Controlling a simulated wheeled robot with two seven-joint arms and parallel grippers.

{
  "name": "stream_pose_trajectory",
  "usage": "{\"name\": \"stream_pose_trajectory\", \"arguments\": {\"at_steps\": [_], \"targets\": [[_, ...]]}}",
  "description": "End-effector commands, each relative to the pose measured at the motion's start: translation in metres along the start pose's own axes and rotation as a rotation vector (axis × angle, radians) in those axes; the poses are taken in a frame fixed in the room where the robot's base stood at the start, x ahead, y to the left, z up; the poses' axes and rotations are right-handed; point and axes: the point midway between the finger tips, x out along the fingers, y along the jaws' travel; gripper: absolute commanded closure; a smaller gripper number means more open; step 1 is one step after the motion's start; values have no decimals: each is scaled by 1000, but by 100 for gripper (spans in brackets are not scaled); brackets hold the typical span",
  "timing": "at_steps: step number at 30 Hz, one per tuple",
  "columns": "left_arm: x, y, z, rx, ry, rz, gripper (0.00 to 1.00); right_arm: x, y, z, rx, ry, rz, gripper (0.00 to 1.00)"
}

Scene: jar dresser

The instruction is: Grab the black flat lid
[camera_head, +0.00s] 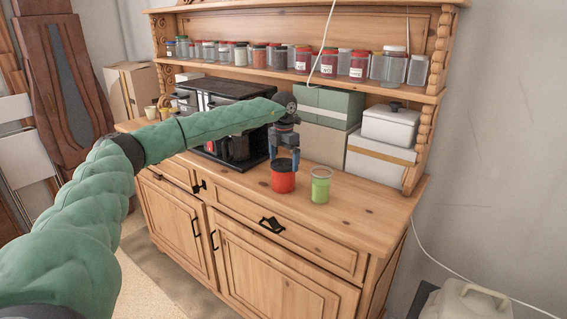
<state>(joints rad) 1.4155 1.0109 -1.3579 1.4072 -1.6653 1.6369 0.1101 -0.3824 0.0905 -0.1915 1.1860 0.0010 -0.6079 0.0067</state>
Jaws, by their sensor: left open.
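A red jar (284,183) stands on the dresser top with the black flat lid (285,166) on its mouth. My left gripper (285,163) points straight down at this lid, with its fingers at the lid's level. The fingers are open; whether they touch the lid is too small to tell. A green jar (320,186) stands just to the right of the red jar, and no dark lid shows on it. My right gripper is not in view.
The wooden dresser top (365,210) is bare to the right and in front of the jars. A black coffee machine (232,120) stands behind to the left. Boxes (380,160) and a white lidded pot (390,127) stand behind. A shelf above holds several jars (302,60).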

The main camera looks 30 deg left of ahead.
Motion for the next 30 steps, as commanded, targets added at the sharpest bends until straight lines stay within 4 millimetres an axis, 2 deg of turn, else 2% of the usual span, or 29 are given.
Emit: {"name": "stream_pose_trajectory", "arguments": {"at_steps": [11, 17, 18, 30], "targets": [[7, 0, 0, 0, 1, 0, 0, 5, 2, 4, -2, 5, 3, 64], [6, 0, 0, 0, 0, 0, 37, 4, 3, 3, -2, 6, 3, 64], [6, 0, 0, 0, 0, 0, 39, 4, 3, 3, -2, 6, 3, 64], [1, 0, 0, 0, -2, 0, 39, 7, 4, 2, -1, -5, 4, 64]]}}
